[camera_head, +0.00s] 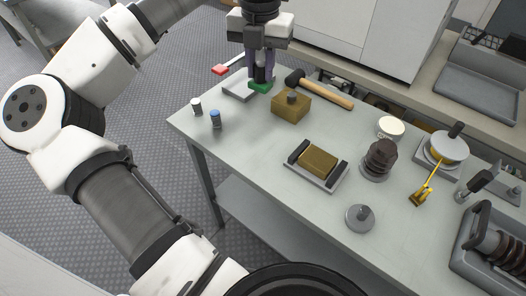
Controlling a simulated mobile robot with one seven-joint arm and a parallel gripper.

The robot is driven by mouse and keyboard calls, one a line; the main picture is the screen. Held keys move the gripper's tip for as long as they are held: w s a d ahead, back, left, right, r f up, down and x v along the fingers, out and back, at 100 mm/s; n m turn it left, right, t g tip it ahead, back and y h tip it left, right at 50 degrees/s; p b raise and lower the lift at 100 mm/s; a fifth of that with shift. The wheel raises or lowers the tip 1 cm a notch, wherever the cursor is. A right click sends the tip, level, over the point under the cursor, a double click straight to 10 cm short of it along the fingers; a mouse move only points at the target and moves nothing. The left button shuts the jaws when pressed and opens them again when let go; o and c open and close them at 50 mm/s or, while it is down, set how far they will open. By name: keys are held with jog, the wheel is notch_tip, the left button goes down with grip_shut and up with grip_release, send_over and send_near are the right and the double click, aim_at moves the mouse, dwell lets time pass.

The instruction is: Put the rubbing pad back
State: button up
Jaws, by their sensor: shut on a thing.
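My gripper (260,77) is at the far left part of the workbench, pointing down. Its fingers are shut on the dark upright handle of a small green-based pad (262,87), which looks like the rubbing pad. The pad is at or just above the bench top, beside a flat grey plate (238,92); I cannot tell whether it touches either. The fingers hide most of the handle.
A tan block with a knob (290,108) and a hammer (327,91) are close to the right of my gripper. Two small cylinders, one white (196,106) and one blue-topped (215,119), stand near the left edge. A tray with a brown block (317,163) sits mid-bench.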

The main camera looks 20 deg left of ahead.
jog(key=shift+s+a+r+m+b, duration=0.25)
jog(key=shift+a+r+m+b, duration=0.15)
jog(key=shift+m, duration=0.2)
jog(key=shift+s+a+f, duration=0.1)
jog(key=shift+a+f, duration=0.05)
jog(key=shift+f, duration=0.05)
notch_tip(320, 180, down, 19)
jog(key=shift+r+p, duration=0.1)
jog(key=shift+p, duration=0.95)
jog(key=shift+f, duration=0.25)
jog(key=shift+f, duration=0.1)
jog(key=shift+f+b, duration=0.15)
jog(key=shift+b, duration=0.15)
jog(key=o, duration=0.9)
jog(key=shift+o, duration=0.2)
jog(key=shift+r, duration=0.2)
